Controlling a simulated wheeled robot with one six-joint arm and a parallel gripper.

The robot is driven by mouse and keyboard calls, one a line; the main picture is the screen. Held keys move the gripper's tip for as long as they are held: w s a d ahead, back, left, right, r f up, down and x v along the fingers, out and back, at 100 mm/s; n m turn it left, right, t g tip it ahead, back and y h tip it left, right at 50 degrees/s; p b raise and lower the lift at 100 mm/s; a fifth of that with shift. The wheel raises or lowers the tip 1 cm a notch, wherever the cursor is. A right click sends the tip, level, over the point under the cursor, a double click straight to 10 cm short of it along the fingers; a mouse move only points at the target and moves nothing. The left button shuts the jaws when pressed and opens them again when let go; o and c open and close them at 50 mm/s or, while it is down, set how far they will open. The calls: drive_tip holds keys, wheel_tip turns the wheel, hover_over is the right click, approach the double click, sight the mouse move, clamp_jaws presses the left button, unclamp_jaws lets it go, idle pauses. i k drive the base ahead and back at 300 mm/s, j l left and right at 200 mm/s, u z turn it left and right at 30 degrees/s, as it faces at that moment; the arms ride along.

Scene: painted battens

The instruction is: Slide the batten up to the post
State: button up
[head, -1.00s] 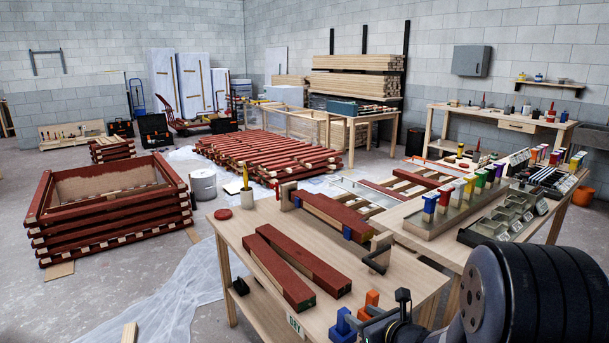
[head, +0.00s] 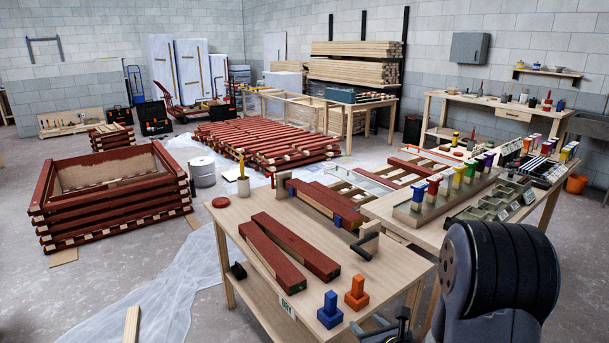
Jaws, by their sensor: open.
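A dark red batten (head: 338,200) lies in a wooden fixture at the back of the near workbench (head: 237,222). Blue parts show at its sides. A pale wooden post (head: 370,228) stands at its near end; another upright piece (head: 279,184) stands at the far end. I cannot tell which is meant, or whether the batten touches either. Two more red battens, a left one (head: 271,252) and a right one (head: 298,247), lie side by side in front. My gripper (head: 390,322) shows only partly at the bottom edge, open and empty, near the bench's front right corner, apart from the battens.
A blue block (head: 330,311) and an orange block (head: 357,293) stand at the bench's front edge. A pencil cup (head: 243,186) and a red disc (head: 220,202) are at its left.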

sight(291, 279)
drive_tip(key=i+j, duration=0.1)
drive_tip(key=j, duration=0.35)
drive_tip(key=i+j, duration=0.1)
drive_tip(key=j, duration=0.35)
drive_tip(key=i+j, duration=0.2)
drive_tip(key=j, duration=0.15)
drive_tip(key=i+j, duration=0.15)
drive_tip(key=j, duration=0.15)
drive_tip(key=i+j, duration=0.2)
drive_tip(key=j, duration=0.15)
